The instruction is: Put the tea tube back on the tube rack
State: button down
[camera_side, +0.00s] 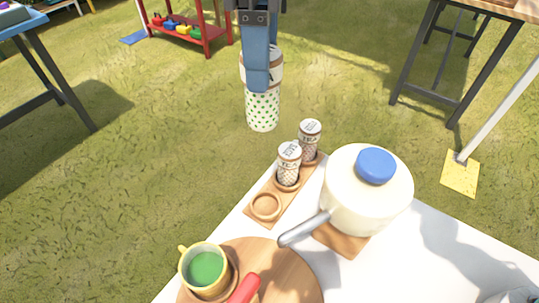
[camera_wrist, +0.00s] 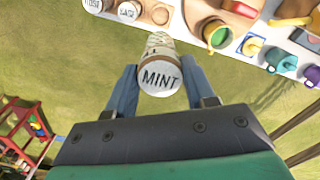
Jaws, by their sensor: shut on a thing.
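My gripper (camera_side: 257,82) is shut on the tea tube (camera_side: 263,112), a white tube with green dots. It holds the tube roughly upright, apart from the table and beyond its edge in the side view. In the wrist view the tube's lid (camera_wrist: 160,78) reads MINT, between the two fingers. The wooden tube rack (camera_side: 256,217) lies along the table edge. Two other tubes, one in the middle (camera_side: 289,163) and one at the far end (camera_side: 309,140), stand on it. Its near ring (camera_side: 266,205) is empty; it also shows in the wrist view (camera_wrist: 160,14).
A cream pot (camera_side: 345,200) with a blue lid stands right of the rack, its grey handle pointing toward it. A yellow cup (camera_side: 193,273) of green liquid sits on a round wooden board (camera_side: 290,275). Several coloured mugs (camera_wrist: 280,60) line the table at right in the wrist view.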

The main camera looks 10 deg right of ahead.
notch_tip(320, 180, down, 19)
jog(key=shift+r, duration=0.2)
jog(key=shift+f, duration=0.1)
dwell(0.3)
jog(key=shift+c, duration=1.5)
grip_release()
